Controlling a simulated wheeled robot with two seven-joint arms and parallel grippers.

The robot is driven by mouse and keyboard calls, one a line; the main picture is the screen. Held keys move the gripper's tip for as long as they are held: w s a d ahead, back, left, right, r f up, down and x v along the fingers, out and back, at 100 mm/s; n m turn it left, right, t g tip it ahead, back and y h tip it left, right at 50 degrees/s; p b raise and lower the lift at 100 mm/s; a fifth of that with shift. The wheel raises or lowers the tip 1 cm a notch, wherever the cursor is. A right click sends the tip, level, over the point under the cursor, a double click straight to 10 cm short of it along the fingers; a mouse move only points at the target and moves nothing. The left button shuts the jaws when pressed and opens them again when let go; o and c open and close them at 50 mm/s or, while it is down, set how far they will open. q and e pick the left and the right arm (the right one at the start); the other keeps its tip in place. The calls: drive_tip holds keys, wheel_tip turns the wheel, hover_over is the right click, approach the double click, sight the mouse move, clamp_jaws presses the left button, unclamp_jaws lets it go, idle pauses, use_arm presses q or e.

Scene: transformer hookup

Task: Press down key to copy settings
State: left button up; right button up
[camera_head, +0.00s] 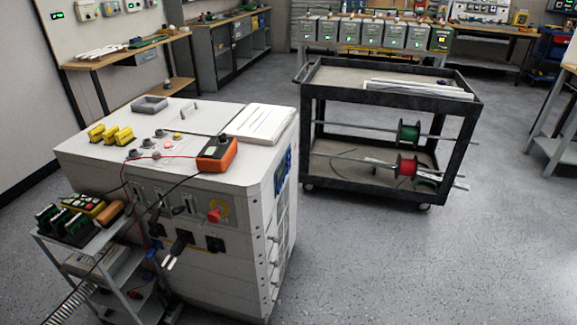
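No down key can be made out at this size. A row of grey control boxes (371,33) with small green lights stands on a bench at the back; their keys are too small to tell. A large white cabinet (240,185) stands at front left, with a red knob (214,215) and dark sockets on its front. An orange handheld meter (217,155) with red and black leads lies on its top. A yellow and black device (85,205) lies on a small cart at far left. Neither of my grippers shows in this view.
A black two-tier cart (390,95) with green and red wire spools (406,166) stands right of the cabinet. The small grey cart (90,245) stands against the cabinet's left. Wall benches (130,52) line the left and back. The floor (440,265) at right is clear.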

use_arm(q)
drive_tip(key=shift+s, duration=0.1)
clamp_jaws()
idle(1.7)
